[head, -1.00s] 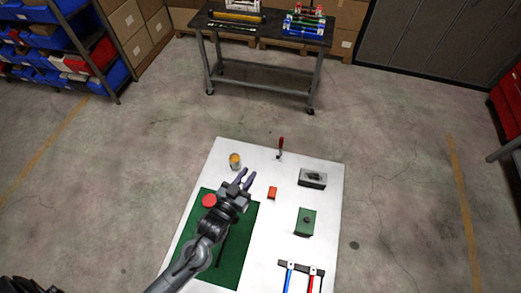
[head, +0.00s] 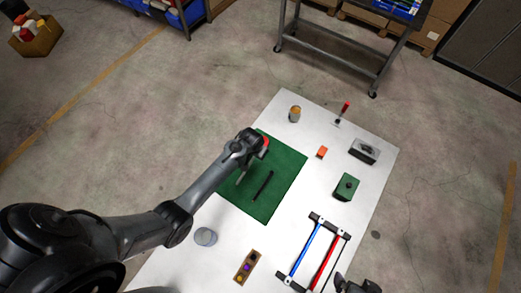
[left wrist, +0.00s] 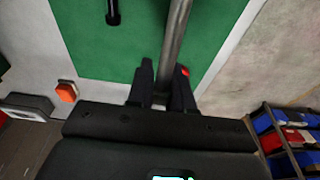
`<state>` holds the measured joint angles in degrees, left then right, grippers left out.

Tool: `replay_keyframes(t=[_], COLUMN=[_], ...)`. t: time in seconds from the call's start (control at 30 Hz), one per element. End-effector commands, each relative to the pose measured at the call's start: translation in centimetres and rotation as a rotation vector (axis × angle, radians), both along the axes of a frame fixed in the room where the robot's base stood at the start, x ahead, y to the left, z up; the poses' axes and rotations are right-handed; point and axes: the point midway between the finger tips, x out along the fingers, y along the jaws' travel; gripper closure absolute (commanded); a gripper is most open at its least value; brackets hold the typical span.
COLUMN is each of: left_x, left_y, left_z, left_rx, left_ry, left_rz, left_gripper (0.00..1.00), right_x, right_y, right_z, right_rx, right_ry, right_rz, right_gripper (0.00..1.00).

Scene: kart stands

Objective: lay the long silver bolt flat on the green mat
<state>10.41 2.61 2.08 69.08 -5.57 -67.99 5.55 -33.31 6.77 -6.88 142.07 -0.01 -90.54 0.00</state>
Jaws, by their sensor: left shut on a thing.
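The long silver bolt (left wrist: 177,35) is between the fingers of my left gripper (left wrist: 161,88) in the left wrist view, which is shut on it. The bolt runs out past the fingertips over the green mat (left wrist: 145,45). In the head view, the left gripper (head: 250,150) is over the far left part of the mat (head: 285,165), and the bolt (head: 242,177) points toward the near edge. I cannot tell whether the bolt touches the mat. My right gripper (head: 343,281) is partly in view at the bottom edge; its jaw state is unclear.
A black bolt (head: 263,186) lies on the mat. A red disc (head: 265,142) is partly hidden by the left gripper. An orange block (head: 322,152), green block (head: 347,187) and grey fixture (head: 364,150) stand right of the mat. A blue-and-red frame (head: 329,258) is nearer.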

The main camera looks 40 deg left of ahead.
Motion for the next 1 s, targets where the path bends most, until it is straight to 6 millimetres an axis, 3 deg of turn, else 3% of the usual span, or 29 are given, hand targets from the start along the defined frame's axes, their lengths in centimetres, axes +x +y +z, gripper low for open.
replay_keyframes(t=[0.37, 1.0], left_x=[-0.2, -0.2], left_y=[0.1, 0.1], left_z=[-1.6, -7.0], left_rx=[0.000, 0.000], left_ry=[0.020, 0.020], left_rz=[0.001, 0.001], left_gripper=[1.00, 1.00], right_x=[0.0, 0.0], right_y=[0.1, -0.2], right_z=[-1.6, -7.0], right_rx=[0.003, -0.007], right_ry=[-0.001, 0.000], right_rz=[-0.001, 0.005], right_gripper=[0.00, 0.00])
